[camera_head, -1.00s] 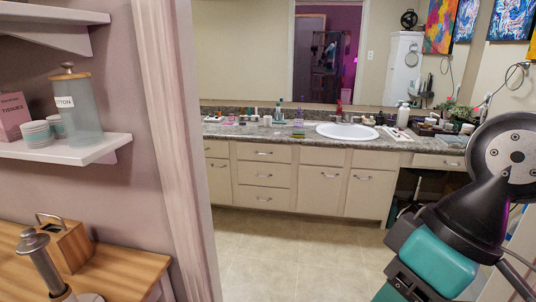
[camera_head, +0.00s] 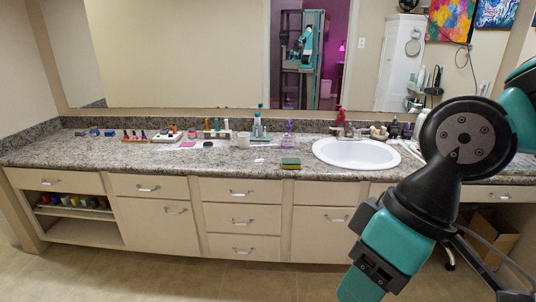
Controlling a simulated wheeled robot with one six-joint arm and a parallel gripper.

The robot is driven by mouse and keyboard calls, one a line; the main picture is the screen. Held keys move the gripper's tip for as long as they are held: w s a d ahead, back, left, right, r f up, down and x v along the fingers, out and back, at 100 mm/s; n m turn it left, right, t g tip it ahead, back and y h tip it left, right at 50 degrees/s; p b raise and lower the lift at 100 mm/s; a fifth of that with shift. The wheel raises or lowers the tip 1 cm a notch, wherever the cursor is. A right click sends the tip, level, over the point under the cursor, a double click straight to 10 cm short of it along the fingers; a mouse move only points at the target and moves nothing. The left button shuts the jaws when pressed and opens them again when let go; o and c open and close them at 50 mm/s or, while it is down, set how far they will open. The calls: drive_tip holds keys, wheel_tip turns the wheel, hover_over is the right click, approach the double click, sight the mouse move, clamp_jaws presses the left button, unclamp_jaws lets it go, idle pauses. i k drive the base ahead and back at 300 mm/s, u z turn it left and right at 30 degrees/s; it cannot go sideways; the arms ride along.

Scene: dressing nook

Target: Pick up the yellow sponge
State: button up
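The sponge (camera_head: 290,163) lies on the speckled granite counter near its front edge, just left of the sink. It looks small, with a dark green top and a thin yellow side facing me. Nothing covers it. Part of my teal and black arm fills the right of the view, in front of the counter and well nearer to me than the sponge. The fingers of my gripper are out of view, so I cannot see whether they are open or shut.
A white oval sink (camera_head: 356,153) sits right of the sponge. Several small bottles line the back. The cabinet front (camera_head: 240,222) faces open tiled floor.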

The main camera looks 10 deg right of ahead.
sight(286, 162)
drive_tip(key=i, duration=2.1)
drive_tip(key=u, duration=1.45)
drive_tip(key=i, duration=0.9)
drive_tip(key=z, duration=1.9)
